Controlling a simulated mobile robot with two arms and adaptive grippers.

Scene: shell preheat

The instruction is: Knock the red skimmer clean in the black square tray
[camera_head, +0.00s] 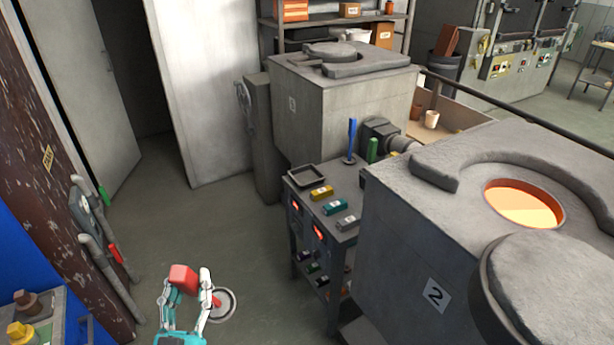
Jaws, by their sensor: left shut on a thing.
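My left gripper (189,282) is low at the bottom left of the head view, above the floor. It is shut on the red skimmer (182,275), whose red handle block shows between the fingers. A pale round disc with a red middle (222,305) shows just right of the gripper and looks like the skimmer's head. The black square tray (300,182) lies on top of the small grey cart between the two furnaces, up and right of the gripper and well apart from it. My right gripper is not in view.
Furnace 2 (436,295) stands at the right with a glowing round opening (524,203); another furnace (330,115) stands behind. The cart top holds colored blocks (334,207) and an upright blue tool (351,140). Tools hang on the left wall (105,255). The floor between is clear.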

